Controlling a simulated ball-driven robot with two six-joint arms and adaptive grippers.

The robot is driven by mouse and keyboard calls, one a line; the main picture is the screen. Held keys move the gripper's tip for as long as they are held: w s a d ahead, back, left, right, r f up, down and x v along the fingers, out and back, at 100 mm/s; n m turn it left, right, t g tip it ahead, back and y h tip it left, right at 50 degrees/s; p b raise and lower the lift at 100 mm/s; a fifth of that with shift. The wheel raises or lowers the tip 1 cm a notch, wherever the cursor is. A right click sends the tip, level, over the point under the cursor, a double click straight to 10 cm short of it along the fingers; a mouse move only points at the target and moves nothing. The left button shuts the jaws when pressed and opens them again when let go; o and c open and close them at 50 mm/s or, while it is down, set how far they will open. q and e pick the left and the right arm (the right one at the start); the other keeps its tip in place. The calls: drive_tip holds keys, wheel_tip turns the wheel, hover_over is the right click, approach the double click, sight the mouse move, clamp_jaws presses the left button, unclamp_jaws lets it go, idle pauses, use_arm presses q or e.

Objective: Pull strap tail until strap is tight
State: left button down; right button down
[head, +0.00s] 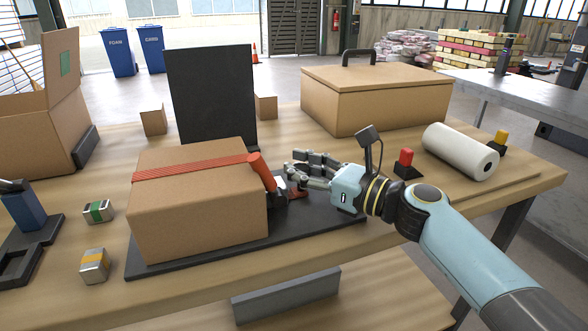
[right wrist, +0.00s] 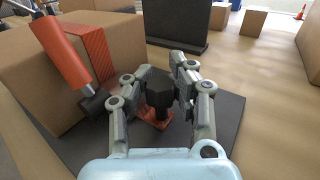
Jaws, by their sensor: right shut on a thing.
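A closed cardboard box (head: 200,215) sits on a dark base plate (head: 165,268). An orange-red strap (head: 190,168) runs across its top and down the side facing my right gripper; the strap also shows in the right wrist view (right wrist: 92,50). A ratchet with a red-orange handle (head: 261,170) is at that side of the box; the handle stands tilted in the right wrist view (right wrist: 60,52). My right gripper (head: 300,170) is shut on the black end of the strap tail (right wrist: 158,88). Red webbing (right wrist: 155,117) shows below it. My left gripper is not in view.
A black upright panel (head: 212,95) stands behind the box. A lidded carton (head: 375,100), white roll (head: 460,150) and red-topped piece (head: 404,162) are on the right. An open carton (head: 35,125) and two small metal blocks (head: 97,211) are on the left.

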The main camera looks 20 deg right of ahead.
drive_tip(key=d+b, duration=0.1)
drive_tip(key=d, duration=0.5)
drive_tip(key=shift+f, duration=0.2)
drive_tip(key=c, duration=1.6)
unclamp_jaws()
drive_tip(key=o, duration=0.5)
drive_tip(key=shift+s+d+r, duration=0.1)
drive_tip(key=shift+s+d, duration=0.1)
drive_tip(key=shift+o, duration=0.5)
drive_tip(key=shift+w, duration=0.1)
drive_tip(key=v, duration=1.2)
drive_tip(key=shift+a, duration=0.1)
